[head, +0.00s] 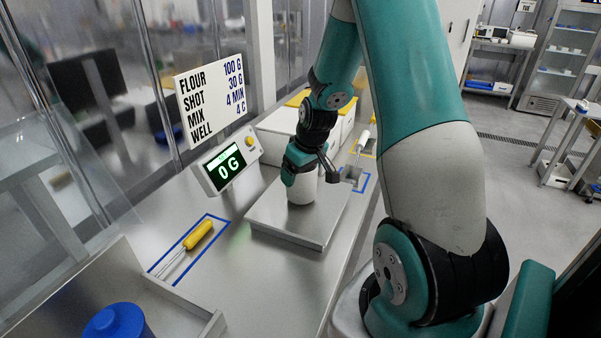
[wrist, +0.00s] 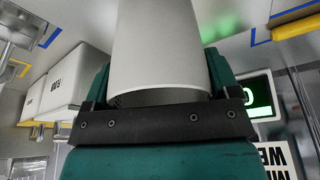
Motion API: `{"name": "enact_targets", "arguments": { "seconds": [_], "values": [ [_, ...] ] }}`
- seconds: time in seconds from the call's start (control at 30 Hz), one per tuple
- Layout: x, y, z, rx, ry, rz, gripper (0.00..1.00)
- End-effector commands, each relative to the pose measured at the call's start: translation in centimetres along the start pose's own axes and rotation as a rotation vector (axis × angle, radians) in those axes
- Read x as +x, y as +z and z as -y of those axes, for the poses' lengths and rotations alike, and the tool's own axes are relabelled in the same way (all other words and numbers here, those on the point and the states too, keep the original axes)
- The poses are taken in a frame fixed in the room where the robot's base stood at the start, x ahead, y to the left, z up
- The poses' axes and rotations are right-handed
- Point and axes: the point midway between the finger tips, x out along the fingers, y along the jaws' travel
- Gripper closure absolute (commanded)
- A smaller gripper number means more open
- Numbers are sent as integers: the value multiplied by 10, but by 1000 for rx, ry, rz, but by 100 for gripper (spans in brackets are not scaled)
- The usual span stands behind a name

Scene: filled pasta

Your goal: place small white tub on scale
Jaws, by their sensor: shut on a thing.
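The small white tub (head: 301,191) is at the scale platform in the head view, under my gripper (head: 303,172). Its upper part is hidden by the gripper. In the wrist view the white tub (wrist: 160,50) fills the middle, between the jaws of my gripper (wrist: 160,95), which are shut on it. The scale (head: 290,225) has a flat steel platform, and its display (head: 226,167) reads 0 G in green. I cannot tell whether the tub's base touches the platform.
A sign (head: 212,92) lists flour, shot, mix and well. White bins (head: 280,128) with yellow parts stand behind the scale. A yellow-handled tool (head: 198,235) lies in a blue outline at left. A blue container (head: 117,322) sits in a tray at the near left.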

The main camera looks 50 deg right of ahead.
Motion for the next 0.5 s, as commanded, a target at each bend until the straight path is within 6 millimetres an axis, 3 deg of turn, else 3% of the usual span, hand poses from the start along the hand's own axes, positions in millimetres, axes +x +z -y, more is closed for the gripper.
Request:
{"name": "enact_targets", "arguments": {
  "seconds": [0.47, 0.5],
  "values": [
    [14, 4, 0, 0, 0, -1, 41],
    [12, 4, 0, 0, 1, -1, 9]
  ]
}}
